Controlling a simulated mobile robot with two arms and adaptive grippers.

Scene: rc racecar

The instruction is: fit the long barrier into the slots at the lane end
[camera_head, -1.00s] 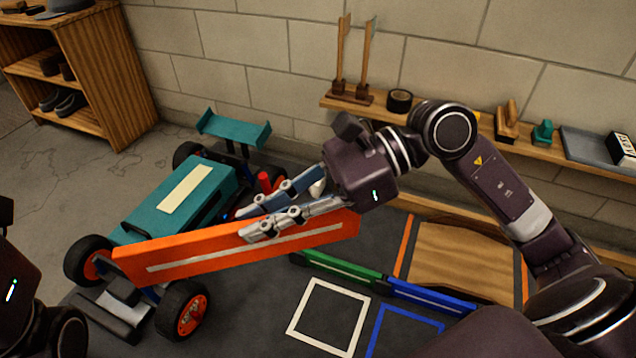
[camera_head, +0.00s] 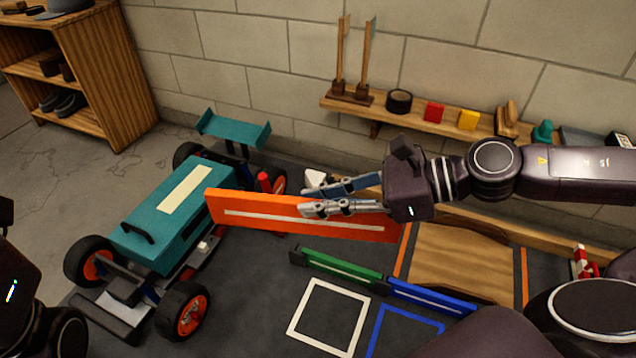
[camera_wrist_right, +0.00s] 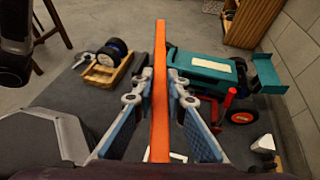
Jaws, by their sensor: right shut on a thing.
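The long barrier is an orange board with a white stripe (camera_head: 270,222). In the right wrist view the orange barrier (camera_wrist_right: 160,100) runs edge-on between the two fingers. A green barrier (camera_head: 340,266) and a blue barrier (camera_head: 432,297) stand end to end on the dark mat. I cannot make out the lane-end slots clearly. Of my left arm only dark parts show at the left edge.
A teal racecar (camera_head: 180,215) stands left of the held barrier. A wooden ramp (camera_head: 460,255) lies at right between orange lines. White (camera_head: 327,317) and blue outlined squares mark the mat. A wall shelf (camera_head: 450,124) holds tape and small blocks.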

